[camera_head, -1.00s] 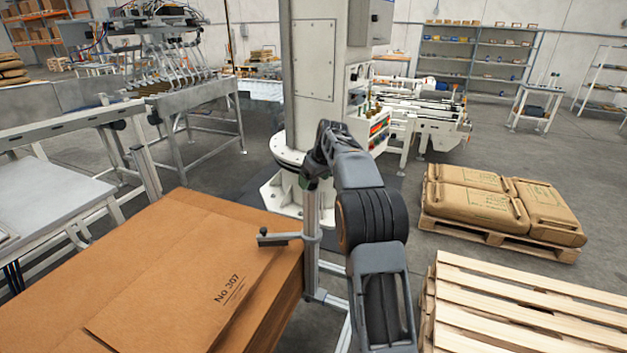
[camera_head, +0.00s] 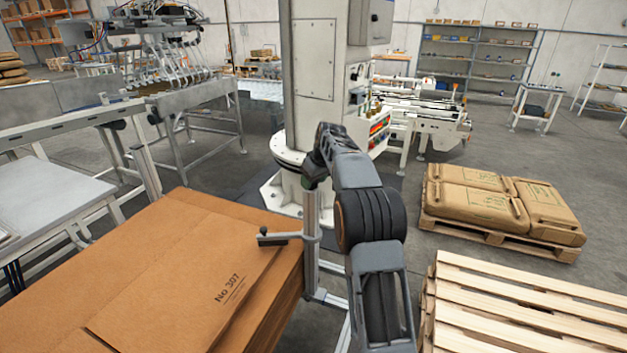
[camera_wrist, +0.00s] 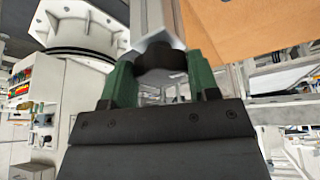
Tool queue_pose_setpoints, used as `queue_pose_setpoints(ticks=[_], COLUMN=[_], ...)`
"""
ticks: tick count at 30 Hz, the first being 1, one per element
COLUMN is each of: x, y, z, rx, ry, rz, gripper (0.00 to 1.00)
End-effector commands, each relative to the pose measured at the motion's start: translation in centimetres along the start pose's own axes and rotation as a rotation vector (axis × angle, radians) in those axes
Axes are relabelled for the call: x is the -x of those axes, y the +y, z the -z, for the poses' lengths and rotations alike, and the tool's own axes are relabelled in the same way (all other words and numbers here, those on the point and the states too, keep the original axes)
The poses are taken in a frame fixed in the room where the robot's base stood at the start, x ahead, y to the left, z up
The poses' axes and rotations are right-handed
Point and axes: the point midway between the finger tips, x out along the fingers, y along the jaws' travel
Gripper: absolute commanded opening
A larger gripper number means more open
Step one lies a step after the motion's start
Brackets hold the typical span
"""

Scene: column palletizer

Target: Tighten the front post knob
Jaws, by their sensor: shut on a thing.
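The front post (camera_head: 312,215) is a grey metal upright at the near right corner of the cardboard stack. In the wrist view the post (camera_wrist: 153,18) runs up and away from a dark knob (camera_wrist: 163,60) at its end. My gripper (camera_wrist: 160,78) has green fingers, one on each side of the knob, and is shut on it. In the head view my gripper (camera_head: 311,176) is at the post's top, where my arm mostly hides the knob. A dark handle on a side bracket (camera_head: 278,239) reaches over the cardboard from the post.
The flat cardboard stack (camera_head: 170,270) fills the lower left. A white machine column (camera_head: 313,80) stands behind the post. An empty wooden pallet (camera_head: 530,305) is at the lower right, with a pallet of brown sacks (camera_head: 478,200) beyond it. Floor between is clear.

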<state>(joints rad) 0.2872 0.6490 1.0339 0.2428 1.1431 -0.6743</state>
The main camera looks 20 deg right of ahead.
Motion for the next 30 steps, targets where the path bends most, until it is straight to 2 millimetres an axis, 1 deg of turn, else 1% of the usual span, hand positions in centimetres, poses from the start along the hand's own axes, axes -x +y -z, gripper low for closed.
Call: queue_pose_setpoints(ticks=[5,11,17,30], x=[0.07,0.1,0.19,0.16], y=[0.01,-0.12,-0.28,-0.68], z=[0.04,0.06,0.15,0.38], rx=[-0.01,-0.08,-0.225,-0.609], ry=[0.001,0.001,0.003,0.003], rz=[-0.006,-0.035,-0.096,-0.256], gripper=[0.31,0.31,0.31,0.31])
